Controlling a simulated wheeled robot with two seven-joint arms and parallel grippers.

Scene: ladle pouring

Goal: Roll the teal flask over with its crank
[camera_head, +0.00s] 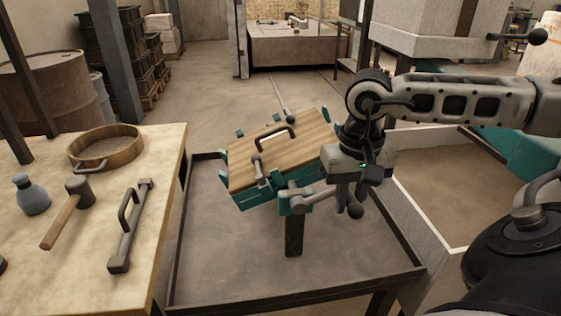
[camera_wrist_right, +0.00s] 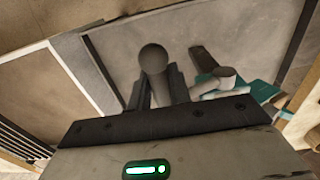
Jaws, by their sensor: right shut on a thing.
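The teal flask (camera_head: 250,198) hangs tilted on a dark post in the tray table, with a wooden board (camera_head: 285,155) clamped on its upper face. A black handle lies on the board. The grey crank (camera_head: 316,197) comes out of the teal bearing at the flask's near end. My right gripper (camera_head: 343,195) is shut on the crank's handle. The handle's ball end shows below the fingers, and again between them in the right wrist view (camera_wrist_right: 153,58). The crank arm (camera_wrist_right: 218,80) and some teal show beside it there. My left gripper is not in view.
The dark-rimmed tray table (camera_head: 225,250) is bare around the post (camera_head: 294,238). On the left bench (camera_head: 85,245) are a round sieve (camera_head: 125,143), a mallet (camera_head: 68,210), a grey-blue bottle (camera_head: 32,196) and a handled bar (camera_head: 130,225). A walled bin (camera_head: 440,185) stands right.

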